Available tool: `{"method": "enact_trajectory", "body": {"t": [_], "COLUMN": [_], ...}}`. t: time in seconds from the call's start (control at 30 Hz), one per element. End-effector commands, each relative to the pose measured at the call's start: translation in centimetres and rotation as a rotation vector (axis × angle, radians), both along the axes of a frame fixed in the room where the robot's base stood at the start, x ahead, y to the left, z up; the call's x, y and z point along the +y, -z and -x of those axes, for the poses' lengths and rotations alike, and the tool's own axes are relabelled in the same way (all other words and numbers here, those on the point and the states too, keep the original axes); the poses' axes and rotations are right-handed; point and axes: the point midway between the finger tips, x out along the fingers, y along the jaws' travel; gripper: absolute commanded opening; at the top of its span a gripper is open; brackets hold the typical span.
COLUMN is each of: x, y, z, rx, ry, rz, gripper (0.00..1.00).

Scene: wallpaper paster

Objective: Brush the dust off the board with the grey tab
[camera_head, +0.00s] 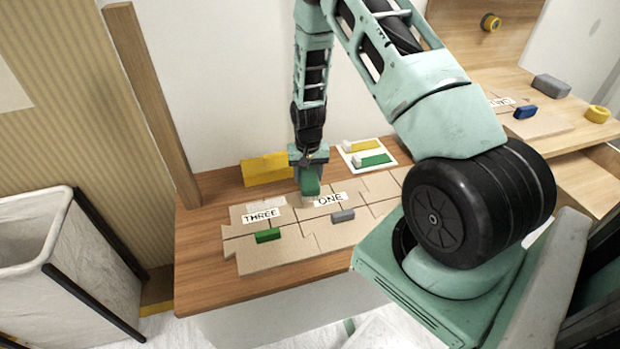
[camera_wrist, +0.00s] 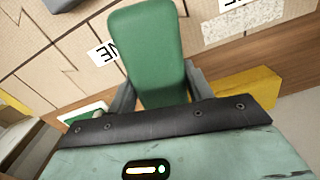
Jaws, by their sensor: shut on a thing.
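My gripper (camera_head: 309,172) is shut on a green brush (camera_head: 310,187), over the far left part of the board (camera_head: 352,233) with the grey tab. The tab (camera_head: 343,216) sits near the label "ONE" (camera_head: 330,198). In the wrist view the green brush (camera_wrist: 147,45) is between the fingers (camera_wrist: 155,95), and the grey tab (camera_wrist: 62,5) shows at the top edge. The brush's lower end is hidden there; I cannot tell whether it touches the board. A pale speckled patch (camera_wrist: 230,28) lies by the neighbouring label. I cannot make out dust on the grey-tab board.
The board with the green tab (camera_head: 268,236) and label "THREE" (camera_head: 261,215) adjoins on the left. A blue tab (camera_head: 525,112) and yellow roll (camera_head: 597,114) are at right.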

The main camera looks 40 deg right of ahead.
Motion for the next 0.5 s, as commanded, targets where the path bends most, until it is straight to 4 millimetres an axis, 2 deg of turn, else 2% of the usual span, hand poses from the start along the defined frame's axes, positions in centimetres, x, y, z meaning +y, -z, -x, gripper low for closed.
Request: {"method": "enact_trajectory", "body": {"t": [0.03, 0.2, 0.5], "x": [-0.1, -0.1, -0.1], "y": [-1.6, -3.6, -3.7], "z": [-0.2, -0.5, -0.6], "rx": [-0.002, -0.002, -0.002], "ry": [0.000, -0.002, -0.003], "rz": [0.001, 0.001, 0.001], "gripper": [0.23, 0.23, 0.23]}}
